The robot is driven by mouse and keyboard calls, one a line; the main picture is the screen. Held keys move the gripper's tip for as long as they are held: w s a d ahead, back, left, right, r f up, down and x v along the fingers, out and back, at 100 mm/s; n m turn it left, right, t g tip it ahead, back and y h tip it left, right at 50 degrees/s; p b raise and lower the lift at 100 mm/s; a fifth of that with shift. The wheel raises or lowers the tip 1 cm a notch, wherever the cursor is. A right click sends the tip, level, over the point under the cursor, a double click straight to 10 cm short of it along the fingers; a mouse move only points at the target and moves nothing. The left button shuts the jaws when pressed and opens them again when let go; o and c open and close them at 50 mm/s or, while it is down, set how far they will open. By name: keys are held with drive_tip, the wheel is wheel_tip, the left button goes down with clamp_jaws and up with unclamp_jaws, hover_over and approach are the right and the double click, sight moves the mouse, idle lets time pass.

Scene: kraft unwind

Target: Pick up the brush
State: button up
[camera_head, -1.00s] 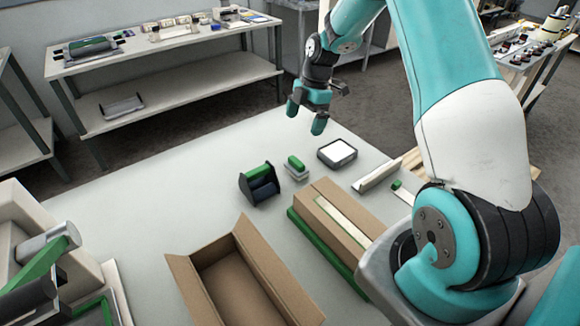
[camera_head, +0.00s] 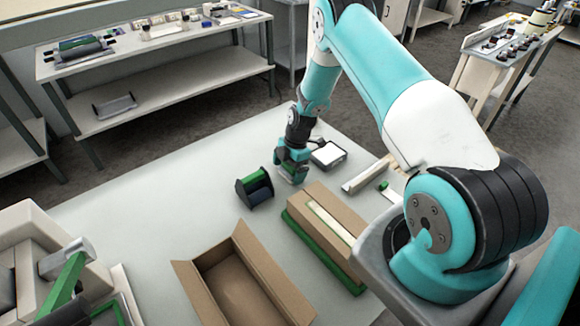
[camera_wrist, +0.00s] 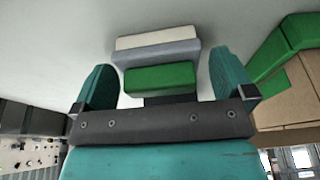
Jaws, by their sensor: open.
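The brush shows in the wrist view as a green handle (camera_wrist: 160,77) on a grey body with a pale strip along its far side. My gripper (camera_wrist: 162,70) is open, with one teal finger to the left of the brush and one to the right. Gaps show between the handle and both fingers. In the head view my gripper (camera_head: 292,174) is low over the table, and it hides most or all of the brush there.
A black holder with green and dark rollers (camera_head: 254,188) stands just left of my gripper. A white pad in a dark frame (camera_head: 327,153) lies just behind right. An open cardboard box (camera_head: 190,289) and a long carton (camera_head: 318,222) on a green base are nearer.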

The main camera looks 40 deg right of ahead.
sight(288, 165)
drive_tip(key=shift+a+f, duration=0.1)
drive_tip(key=shift+f, duration=0.25)
drive_tip(key=shift+c, duration=0.5)
drive_tip(key=c, duration=0.9)
drive_tip(key=shift+r, duration=0.1)
wheel_tip(288, 165, up, 20)
drive_tip(key=b, duration=0.5)
drive_tip(key=shift+b, duration=0.35)
drive_tip(key=o, duration=0.3)
drive_tip(key=shift+c, duration=0.5)
